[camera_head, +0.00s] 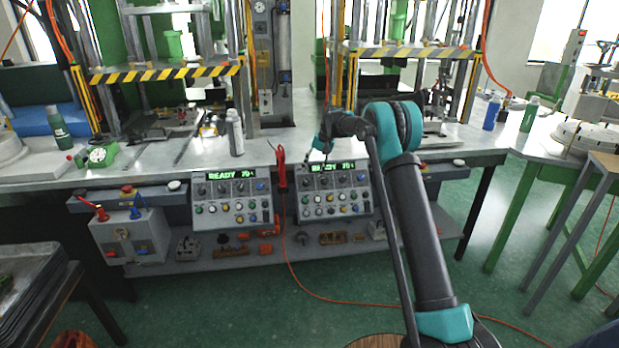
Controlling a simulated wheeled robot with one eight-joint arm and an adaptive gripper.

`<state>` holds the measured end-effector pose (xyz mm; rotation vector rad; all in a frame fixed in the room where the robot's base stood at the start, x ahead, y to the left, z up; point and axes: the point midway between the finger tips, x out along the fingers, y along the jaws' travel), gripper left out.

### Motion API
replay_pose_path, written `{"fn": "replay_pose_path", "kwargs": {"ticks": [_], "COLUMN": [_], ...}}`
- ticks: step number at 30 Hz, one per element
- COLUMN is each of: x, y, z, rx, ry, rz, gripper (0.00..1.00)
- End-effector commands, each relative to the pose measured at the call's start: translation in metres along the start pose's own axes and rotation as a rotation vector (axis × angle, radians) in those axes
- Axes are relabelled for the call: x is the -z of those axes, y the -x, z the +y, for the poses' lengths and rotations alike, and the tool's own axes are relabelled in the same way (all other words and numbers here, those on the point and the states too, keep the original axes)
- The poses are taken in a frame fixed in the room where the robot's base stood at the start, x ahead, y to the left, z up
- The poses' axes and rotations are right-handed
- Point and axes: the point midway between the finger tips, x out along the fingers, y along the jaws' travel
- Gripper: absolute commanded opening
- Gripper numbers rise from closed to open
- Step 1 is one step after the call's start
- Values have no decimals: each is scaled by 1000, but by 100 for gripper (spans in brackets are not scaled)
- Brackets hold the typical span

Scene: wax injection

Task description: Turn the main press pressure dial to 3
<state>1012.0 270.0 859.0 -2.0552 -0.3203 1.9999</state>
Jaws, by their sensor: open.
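Two grey control panels are mounted on the front of the long bench. The left control panel (232,212) and the right control panel (334,205) each have a lit green display, a row of dark dials and several coloured buttons. The display on the left panel (232,175) reads READY. I cannot tell which dial is the main press pressure dial, and the dial marks are too small to read. My gripper (315,156) is small and far off, open, just above the right panel's display and partly covering it. It seems empty; whether it touches the panel is unclear.
A red-handled tool (281,168) with an orange hose hangs between the panels. A grey box (130,238) with red and blue clamps is at the left. Presses with striped bars (165,71) stand on the bench, with a white bottle (235,133). The green floor (270,305) in front is mostly clear.

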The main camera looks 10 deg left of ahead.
Motion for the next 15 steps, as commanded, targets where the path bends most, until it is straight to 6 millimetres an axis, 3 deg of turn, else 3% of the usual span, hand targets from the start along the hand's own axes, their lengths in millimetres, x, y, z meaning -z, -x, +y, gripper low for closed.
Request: {"fn": "replay_pose_path", "kwargs": {"ticks": [6,15], "x": [0,0], "y": [42,67], "z": [0,0], "rx": [0,0], "ry": [1,1], "rz": [0,0], "gripper": [47,47]}}
